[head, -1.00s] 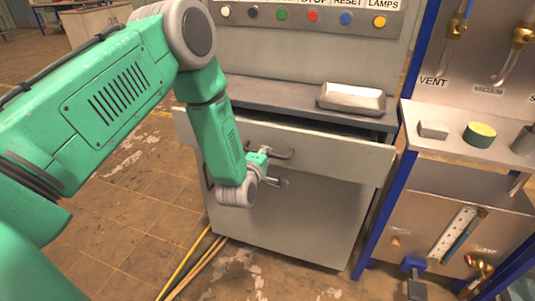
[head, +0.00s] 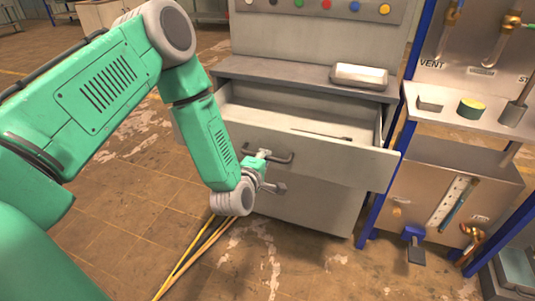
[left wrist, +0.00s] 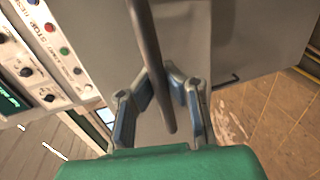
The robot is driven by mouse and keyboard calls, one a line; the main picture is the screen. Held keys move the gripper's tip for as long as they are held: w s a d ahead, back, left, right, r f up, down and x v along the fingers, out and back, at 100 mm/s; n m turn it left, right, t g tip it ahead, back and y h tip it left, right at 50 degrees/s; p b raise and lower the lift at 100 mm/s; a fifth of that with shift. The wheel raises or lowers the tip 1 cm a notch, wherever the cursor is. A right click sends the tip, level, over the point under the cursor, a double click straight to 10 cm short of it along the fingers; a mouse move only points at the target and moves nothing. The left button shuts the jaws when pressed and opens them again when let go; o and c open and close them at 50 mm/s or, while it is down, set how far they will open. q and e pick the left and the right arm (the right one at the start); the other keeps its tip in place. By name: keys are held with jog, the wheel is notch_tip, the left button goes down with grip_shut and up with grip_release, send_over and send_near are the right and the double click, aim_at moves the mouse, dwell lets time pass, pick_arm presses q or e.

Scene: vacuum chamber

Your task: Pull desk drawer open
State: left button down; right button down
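The desk drawer (head: 335,155) is pulled well out below the grey desktop, and its inside shows. A thin dark rod-like item (head: 320,135) lies in it. The dark bar handle (head: 285,158) is on the drawer's front. My left gripper (head: 264,168) is at the left part of the handle. In the left wrist view, the handle (left wrist: 148,40) runs between the two fingers of my left gripper (left wrist: 160,82), whose blue pads close in on it from both sides. My right gripper is not in view.
A silver box (head: 359,76) sits on the desktop (head: 290,72). A blue-framed rack with a vent panel (head: 455,50) and a shelf (head: 445,116) stands close to the drawer's right. Yellowish hoses (head: 190,262) lie on the floor at lower left.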

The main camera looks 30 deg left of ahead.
pick_arm(q)
jog(key=shift+s+f, duration=0.15)
jog(key=shift+s, duration=0.05)
jog(key=c, duration=1.6)
grip_release()
jog(key=shift+o, duration=0.2)
jog(key=shift+w, duration=0.1)
jog(key=v, duration=1.2)
jog(key=shift+a, duration=0.15)
